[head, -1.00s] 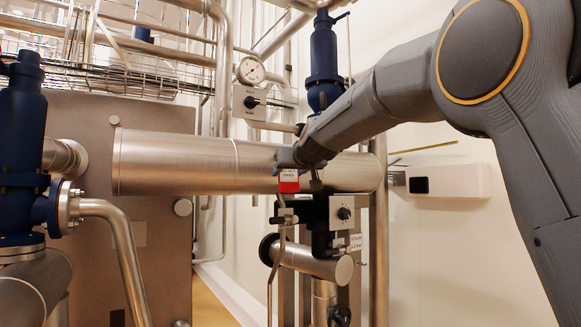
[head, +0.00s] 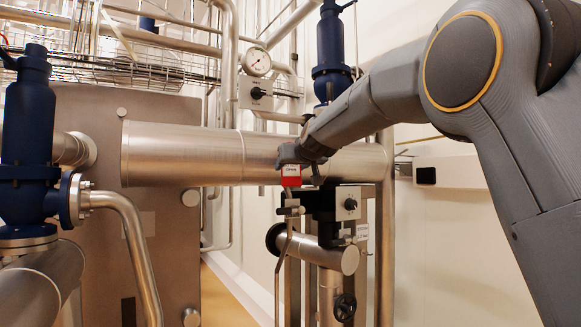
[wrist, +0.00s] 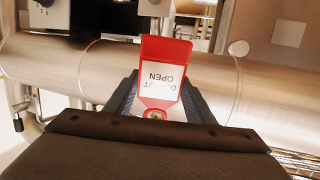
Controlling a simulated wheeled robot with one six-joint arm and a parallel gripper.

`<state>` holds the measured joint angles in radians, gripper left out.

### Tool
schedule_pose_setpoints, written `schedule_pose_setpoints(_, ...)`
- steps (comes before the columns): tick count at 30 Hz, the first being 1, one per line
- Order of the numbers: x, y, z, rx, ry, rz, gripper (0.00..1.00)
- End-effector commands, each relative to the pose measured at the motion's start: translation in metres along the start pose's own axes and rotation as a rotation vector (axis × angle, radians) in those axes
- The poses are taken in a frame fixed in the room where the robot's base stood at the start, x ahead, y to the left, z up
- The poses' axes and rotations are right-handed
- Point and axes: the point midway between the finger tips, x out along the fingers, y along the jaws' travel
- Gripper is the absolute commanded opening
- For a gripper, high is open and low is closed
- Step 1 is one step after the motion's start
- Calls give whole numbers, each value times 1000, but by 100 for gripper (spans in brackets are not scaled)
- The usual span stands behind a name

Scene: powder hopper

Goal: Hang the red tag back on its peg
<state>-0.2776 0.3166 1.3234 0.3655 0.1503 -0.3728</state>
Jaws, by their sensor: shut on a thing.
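The red tag (wrist: 166,50) hangs from my gripper. In the wrist view it has a white label with upside-down lettering, partly readable as "OPEN", and a hole near its end between my fingers. My gripper (wrist: 157,100) is shut on that end. In the head view the red tag (head: 291,181) shows below my gripper (head: 290,160), in front of the big horizontal steel pipe. I cannot make out the peg in either view.
The big steel pipe (head: 200,155) lies behind my gripper. A pressure gauge (head: 257,62), a blue valve (head: 330,55) and a grey switch box (head: 348,203) stand close by. A white wall box (head: 450,172) is on the right. Open floor shows at lower middle.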

Motion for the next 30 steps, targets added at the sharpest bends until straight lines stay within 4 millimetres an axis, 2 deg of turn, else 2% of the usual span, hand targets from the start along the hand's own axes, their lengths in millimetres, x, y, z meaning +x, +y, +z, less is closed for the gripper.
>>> schedule_pose_setpoints(8,0,0,0,0,0,0,24)
schedule_pose_setpoints(9,0,0,0,0,0,0,56)
schedule_pose_setpoints(12,0,0,0,0,0,0,71)
schedule_pose_setpoints(23,-4,0,0,0,1,0,71)
schedule_pose_setpoints(30,-32,0,0,-2,2,0,71)
